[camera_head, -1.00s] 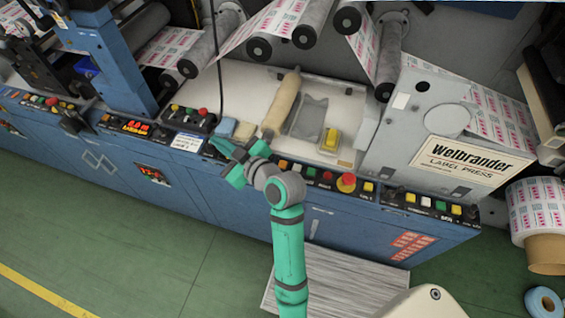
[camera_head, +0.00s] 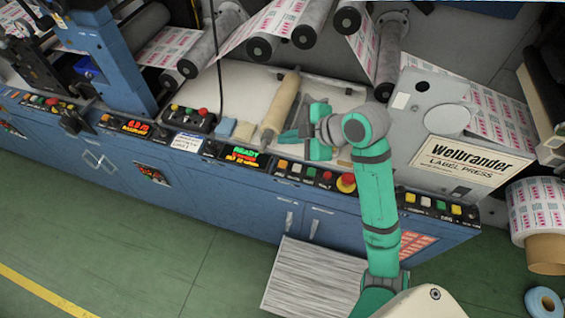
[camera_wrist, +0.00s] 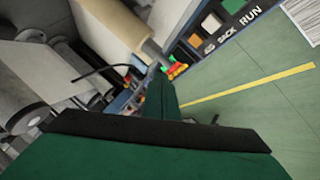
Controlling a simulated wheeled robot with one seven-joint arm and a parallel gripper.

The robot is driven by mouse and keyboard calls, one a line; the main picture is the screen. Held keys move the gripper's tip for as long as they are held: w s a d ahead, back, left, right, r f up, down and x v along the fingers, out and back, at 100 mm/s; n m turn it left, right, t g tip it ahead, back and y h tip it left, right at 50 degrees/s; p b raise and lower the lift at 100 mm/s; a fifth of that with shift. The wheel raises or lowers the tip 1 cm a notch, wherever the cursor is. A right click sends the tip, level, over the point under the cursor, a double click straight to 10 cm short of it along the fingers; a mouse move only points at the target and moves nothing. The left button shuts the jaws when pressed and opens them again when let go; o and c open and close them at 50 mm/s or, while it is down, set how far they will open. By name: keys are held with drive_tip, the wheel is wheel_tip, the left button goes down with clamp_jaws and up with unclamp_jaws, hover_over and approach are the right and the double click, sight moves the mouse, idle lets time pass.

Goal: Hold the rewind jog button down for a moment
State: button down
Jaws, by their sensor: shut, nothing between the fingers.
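A row of buttons runs along the front edge of the blue machine. It holds an orange button (camera_head: 282,163), a white button (camera_head: 297,167), a green button (camera_head: 311,171) and red ones. The wrist view shows the orange button (camera_wrist: 195,40), with small lettering that looks like JOG, and the white and green buttons with BACK and RUN. My gripper (camera_head: 283,137) is shut and empty, above the shelf, behind the button row and apart from it. In the wrist view its green fingers (camera_wrist: 162,78) point toward the tan roll.
A tan roll (camera_head: 281,103) lies on the pale shelf beside my gripper. A large red mushroom button (camera_head: 346,183) sits right of the row. A lit READY display (camera_head: 240,154) is to the left. My arm hides part of the shelf.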

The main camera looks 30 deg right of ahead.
sight(286, 165)
drive_tip(key=shift+f, duration=0.1)
drive_tip(key=shift+w+f, duration=0.1)
drive_tip(key=shift+f, duration=4.25)
drive_tip(key=shift+f, duration=0.1)
drive_tip(key=shift+f, duration=0.3)
drive_tip(key=shift+f, duration=0.5)
idle(1.2)
drive_tip(key=shift+r, duration=0.15)
idle(0.7)
drive_tip(key=shift+r, duration=0.8)
